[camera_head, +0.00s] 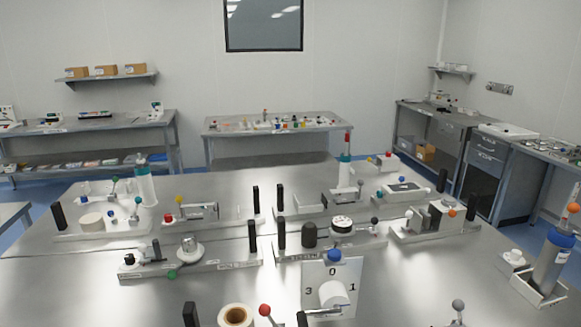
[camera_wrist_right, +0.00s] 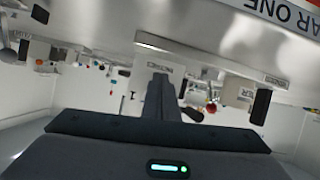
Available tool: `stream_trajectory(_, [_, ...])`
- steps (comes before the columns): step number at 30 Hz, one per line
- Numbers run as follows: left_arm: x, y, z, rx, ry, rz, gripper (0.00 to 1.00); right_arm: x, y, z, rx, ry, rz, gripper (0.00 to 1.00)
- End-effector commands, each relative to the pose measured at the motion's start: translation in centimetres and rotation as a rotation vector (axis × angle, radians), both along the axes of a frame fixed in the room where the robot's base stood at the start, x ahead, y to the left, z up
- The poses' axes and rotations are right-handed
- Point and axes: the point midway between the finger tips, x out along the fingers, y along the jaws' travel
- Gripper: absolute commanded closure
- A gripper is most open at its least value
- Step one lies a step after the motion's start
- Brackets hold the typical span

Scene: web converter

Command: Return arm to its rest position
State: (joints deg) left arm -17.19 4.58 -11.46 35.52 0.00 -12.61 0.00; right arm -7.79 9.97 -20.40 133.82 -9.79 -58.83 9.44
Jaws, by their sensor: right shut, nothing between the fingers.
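My right gripper (camera_wrist_right: 160,82) shows in the right wrist view as a dark body with its fingers together, pointing away from the camera. Nothing is held between them. The wrist picture is upside down, with the metal table (camera_wrist_right: 120,22) along the top. The fingers look apart from the fixtures behind them. Neither gripper shows in the head view, and my left gripper is in no view.
In the head view the steel table (camera_head: 225,285) carries several fixtures, including a white numbered panel (camera_head: 313,280), a tape-like roll (camera_head: 235,316) and a blue-topped cylinder (camera_head: 552,262) at right. Black upright handles (camera_head: 282,233) stand among them. Side benches (camera_head: 270,125) line the walls.

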Motion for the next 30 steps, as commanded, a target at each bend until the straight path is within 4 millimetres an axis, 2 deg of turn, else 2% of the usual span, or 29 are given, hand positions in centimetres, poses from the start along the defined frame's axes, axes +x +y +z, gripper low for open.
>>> stream_trajectory(1, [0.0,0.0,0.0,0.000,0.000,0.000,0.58,-2.2,-1.1,-2.3,-0.006,0.083,-0.020,1.00])
stream_trajectory(6, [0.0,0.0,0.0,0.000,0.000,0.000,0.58,-9.4,-4.0,-8.6,-0.037,0.340,-0.067,1.00])
stream_trajectory(9, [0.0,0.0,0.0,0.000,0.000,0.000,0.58,-13.2,-5.3,-11.0,-0.051,0.461,-0.082,1.00])
stream_trajectory(15, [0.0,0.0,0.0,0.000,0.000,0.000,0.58,-19.3,-6.9,-13.7,-0.070,0.636,-0.096,1.00])
stream_trajectory(25, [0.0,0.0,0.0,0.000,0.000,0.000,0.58,-27.2,-8.7,-16.0,-0.091,0.848,-0.104,1.00])
stream_trajectory(30, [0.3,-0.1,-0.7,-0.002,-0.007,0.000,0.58,-25.9,-8.4,-19.7,-0.092,0.847,-0.101,1.00])
